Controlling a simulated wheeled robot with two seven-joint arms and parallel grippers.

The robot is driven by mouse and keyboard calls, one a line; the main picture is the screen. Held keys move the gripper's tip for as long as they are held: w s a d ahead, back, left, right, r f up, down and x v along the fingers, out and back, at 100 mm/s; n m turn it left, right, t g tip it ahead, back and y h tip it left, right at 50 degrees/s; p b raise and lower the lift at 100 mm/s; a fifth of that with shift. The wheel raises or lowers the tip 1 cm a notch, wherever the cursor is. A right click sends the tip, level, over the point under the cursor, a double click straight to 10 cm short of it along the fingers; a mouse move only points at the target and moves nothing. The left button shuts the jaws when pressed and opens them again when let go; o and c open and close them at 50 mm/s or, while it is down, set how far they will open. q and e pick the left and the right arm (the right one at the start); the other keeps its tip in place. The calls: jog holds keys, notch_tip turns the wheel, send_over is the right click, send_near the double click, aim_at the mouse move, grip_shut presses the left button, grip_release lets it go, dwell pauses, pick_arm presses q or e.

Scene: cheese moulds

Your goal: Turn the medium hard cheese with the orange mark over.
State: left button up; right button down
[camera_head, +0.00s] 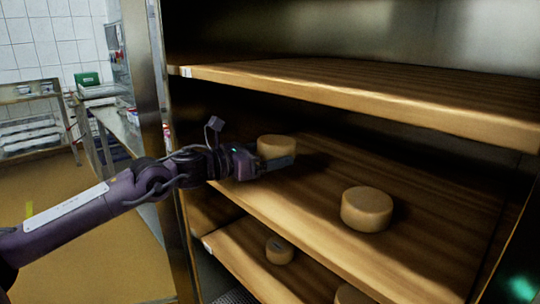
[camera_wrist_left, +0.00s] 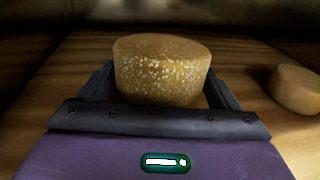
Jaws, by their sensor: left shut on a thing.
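My left gripper (camera_head: 279,161) reaches into the rack at the middle shelf and is shut on a round yellow cheese (camera_head: 276,147). In the left wrist view the cheese (camera_wrist_left: 161,78) sits upright between the two fingers, with pale specks on its side. I cannot tell whether it rests on the shelf or is slightly raised. No orange mark shows on the faces I see. A second round cheese (camera_head: 367,209) lies on the same shelf to the right, apart from the gripper; it also shows in the wrist view (camera_wrist_left: 297,89). My right gripper is out of view.
The wooden middle shelf (camera_head: 318,213) has bare room between and around the two cheeses. The upper shelf (camera_head: 360,95) hangs above the gripper. A lower shelf (camera_head: 240,262) holds a small cheese (camera_head: 279,250) and part of another (camera_head: 351,295). A metal rack post (camera_head: 160,110) stands left.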

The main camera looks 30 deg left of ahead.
pick_arm(q)
jog(key=shift+r, duration=0.1)
jog(key=o, duration=0.9)
jog(key=shift+c, duration=0.2)
